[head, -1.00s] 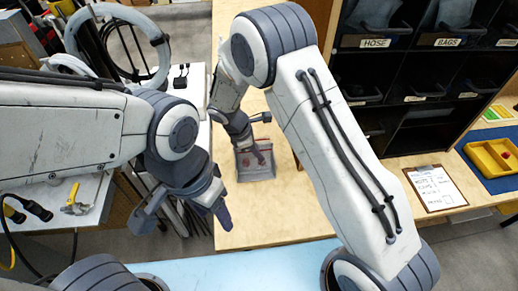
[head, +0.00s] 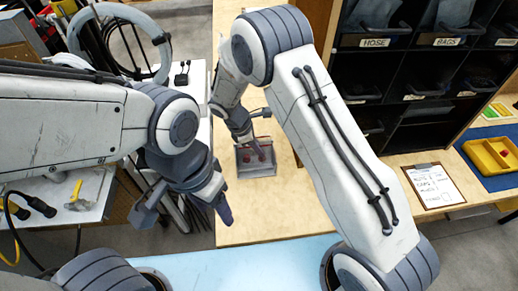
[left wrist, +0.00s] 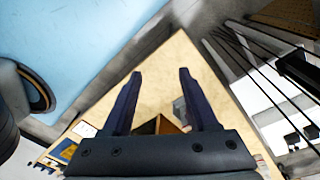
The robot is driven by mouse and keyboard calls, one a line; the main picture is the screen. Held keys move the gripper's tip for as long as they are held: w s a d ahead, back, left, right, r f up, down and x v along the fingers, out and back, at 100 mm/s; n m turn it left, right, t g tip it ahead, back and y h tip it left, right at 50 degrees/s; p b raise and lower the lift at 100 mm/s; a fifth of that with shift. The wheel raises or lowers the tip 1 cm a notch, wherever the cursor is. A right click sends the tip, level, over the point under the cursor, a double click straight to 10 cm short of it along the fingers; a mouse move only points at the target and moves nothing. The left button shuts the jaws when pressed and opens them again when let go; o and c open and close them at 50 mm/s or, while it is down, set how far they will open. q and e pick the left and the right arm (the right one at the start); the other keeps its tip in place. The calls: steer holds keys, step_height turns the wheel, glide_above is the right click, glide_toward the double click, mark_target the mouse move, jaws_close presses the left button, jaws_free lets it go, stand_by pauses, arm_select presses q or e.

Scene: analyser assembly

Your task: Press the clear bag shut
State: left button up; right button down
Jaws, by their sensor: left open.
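The clear bag (head: 256,169) looks like a small grey, see-through pouch with red inside. It lies on the wooden table near its middle. My right gripper (head: 262,135) is over the bag's far part; its fingers are small and partly hidden, so I cannot tell whether it is shut or touching. My left gripper (head: 186,217) is open and empty, left of the bag, above the table's left edge. Its two dark fingers stand apart in the left wrist view (left wrist: 160,74). A small grey patch beside the right finger there may be the bag, but I cannot be sure.
My right arm crosses the table's right side. Dark labelled bins (head: 376,41) stand at the back right. A clipboard (head: 434,187) and a yellow tray (head: 490,157) are at the right. The wooden table (head: 270,215) is bare in front of the bag.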

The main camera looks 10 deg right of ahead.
mark_target(255, 155)
stand_by(0.3)
arm_select(q)
steer(key=shift+f, duration=0.1)
steer(key=c, duration=0.9)
steer(key=f+n+g, duration=0.1)
steer(key=n, duration=0.1)
steer(key=shift+f+n+g, duration=0.1)
steer(key=shift+n+g, duration=0.3)
jaws_close()
steer(key=w+d+f+n+g+h, duration=0.25)
steer(key=n+h, duration=0.25)
steer(key=n, duration=0.6)
steer(key=w+d+f+n+g+h, duration=0.1)
steer(key=w+f+n+g+h, duration=0.3)
steer(key=n, duration=0.7)
steer(key=w+a+f+n+t+h, duration=0.3)
steer(key=w+f+n+t+h, duration=0.25)
steer(key=n, duration=0.55)
steer(key=w+a+f+n+t+h, duration=0.2)
steer(key=w+a+f+n+t, duration=0.2)
steer(key=w+n+t, duration=0.5)
steer(key=w+d+n+g, duration=0.1)
steer(key=w+d, duration=0.4)
steer(key=d, duration=0.4)
steer(key=shift+d+f+g, duration=0.25)
steer(key=shift+d+g, duration=0.15)
